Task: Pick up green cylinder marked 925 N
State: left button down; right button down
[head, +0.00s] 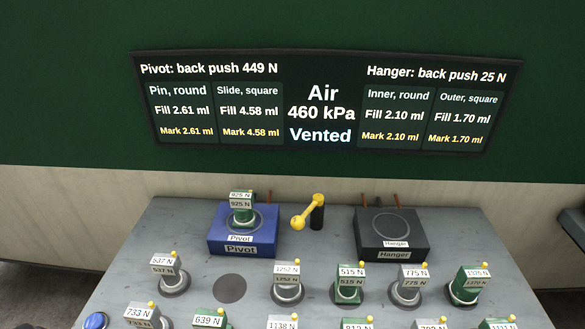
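The green cylinder marked 925 N (243,216) stands upright on the blue Pivot block (226,243) at the back left of the grey table. Its white 925 N labels face me, and a small yellow knob shows at its top. The labels cover part of its green body. Neither of my grippers is in view.
A yellow-handled lever (309,213) stands just right of the Pivot block. The black Hanger block (392,240) is empty at the right. Several other labelled cylinders stand in front, including green 515 N (349,287). An empty dark round spot (229,288) lies before the Pivot block.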

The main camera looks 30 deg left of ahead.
aim_at(243, 201)
jog(key=l+u, duration=0.3)
jog(key=l, duration=0.2)
jog(key=l+u, duration=0.3)
jog(key=l, duration=0.2)
jog(key=k+l+u, duration=0.15)
jog(key=l+u, duration=0.15)
jog(key=l, duration=0.15)
